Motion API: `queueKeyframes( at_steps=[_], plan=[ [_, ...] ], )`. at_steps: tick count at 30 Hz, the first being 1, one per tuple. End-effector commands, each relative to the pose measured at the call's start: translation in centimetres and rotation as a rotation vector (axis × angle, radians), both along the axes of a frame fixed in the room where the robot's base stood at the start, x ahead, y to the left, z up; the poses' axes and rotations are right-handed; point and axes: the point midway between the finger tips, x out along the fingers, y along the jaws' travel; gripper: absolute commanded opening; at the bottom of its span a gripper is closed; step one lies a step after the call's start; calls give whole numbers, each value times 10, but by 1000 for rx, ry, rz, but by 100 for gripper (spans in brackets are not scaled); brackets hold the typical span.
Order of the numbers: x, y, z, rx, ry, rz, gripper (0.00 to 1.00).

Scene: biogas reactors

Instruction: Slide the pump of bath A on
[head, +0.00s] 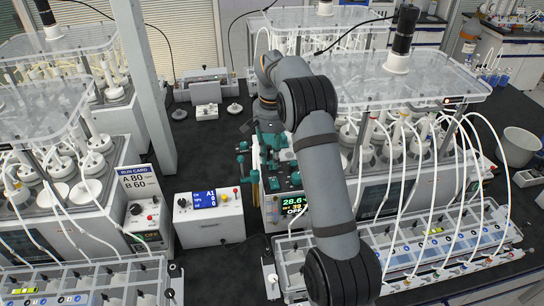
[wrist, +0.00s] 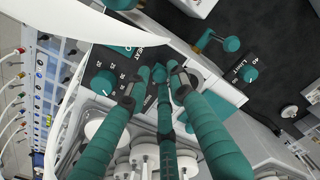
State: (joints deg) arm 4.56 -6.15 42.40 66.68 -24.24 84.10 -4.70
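The control unit (head: 285,212) of the right-hand bath faces front, its display reading 28.6, 39 and OFF. My gripper (head: 262,178), with teal fingers, is at the upper left of this unit, partly hidden by my arm. In the wrist view its fingers (wrist: 160,78) converge over the dark panel with a HEAT label (wrist: 152,45). A teal dial (wrist: 103,83) lies left of the fingertips, and a teal knob by a LIMIT label (wrist: 250,74) lies right. I cannot make out a pump slider or bath letter, or whether the fingers hold anything.
A run card (head: 140,182) reading A 80, B 60 stands at the left bath. A white box (head: 208,218) with an A1 display stands between the baths. White tubes (head: 470,165) arch over the right bath's front. A grey post (head: 147,90) rises at left. Dark bench (head: 205,155) is clear behind the box.

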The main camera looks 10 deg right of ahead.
Motion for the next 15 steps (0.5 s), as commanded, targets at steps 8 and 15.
queueKeyframes(
  at_steps=[8,15],
  plan=[
    [0,0,0,0,0,0,5],
    [0,0,0,0,0,0,0]
  ],
)
